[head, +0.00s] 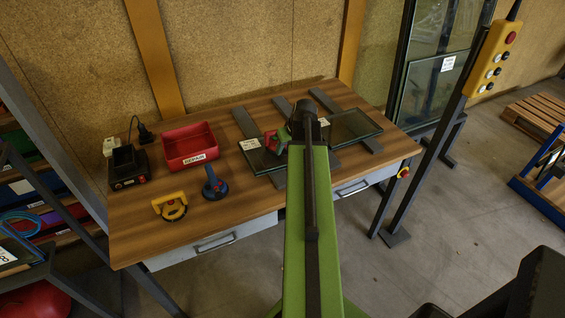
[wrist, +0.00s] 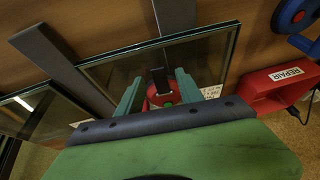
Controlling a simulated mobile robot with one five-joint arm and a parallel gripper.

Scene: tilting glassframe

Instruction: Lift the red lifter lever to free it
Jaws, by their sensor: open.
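The red lifter (head: 269,137) is at the glass pane (head: 257,158) on the workbench, partly hidden by my gripper (head: 282,140) in the head view. In the wrist view the red lifter (wrist: 153,98) shows between my two green fingers (wrist: 158,90), with a green dot on it. A dark upright piece shows at its top; I cannot tell whether that is the lever or a strip behind it. My gripper is open, one finger on each side of the red part. Contact cannot be made out, and the lower part of the lifter is hidden.
A second pane (head: 355,127) lies to the right on dark strips. A red REPAIR bin (head: 190,146), a blue suction lifter (head: 214,185), a yellow tool (head: 171,206) and a black charger (head: 128,167) stand on the left.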

